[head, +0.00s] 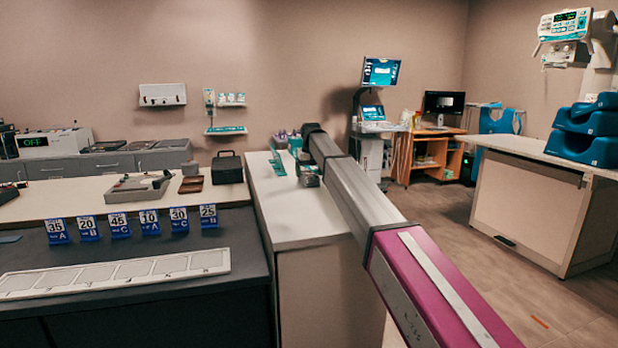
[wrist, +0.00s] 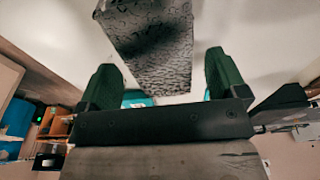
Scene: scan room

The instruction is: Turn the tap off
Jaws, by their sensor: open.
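I cannot make out a tap for certain in either view. In the wrist view my gripper (wrist: 160,62) is open, with its two dark green fingers apart. A grey block with a dark squiggly pattern (wrist: 155,45) shows between and beyond the fingers. I cannot tell whether it touches them or what it belongs to. In the head view my arm reaches over the far end of the white counter (head: 305,215) and hides part of what stands there. Small teal items (head: 277,163) lie by the arm's far end.
A dark bench at left carries a row of numbered cards (head: 149,222) and a long pale tray (head: 115,274). A black case (head: 227,167) stands near the counter. At right are a wooden desk (head: 432,155) and a white table (head: 530,148) with blue holders (head: 585,130).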

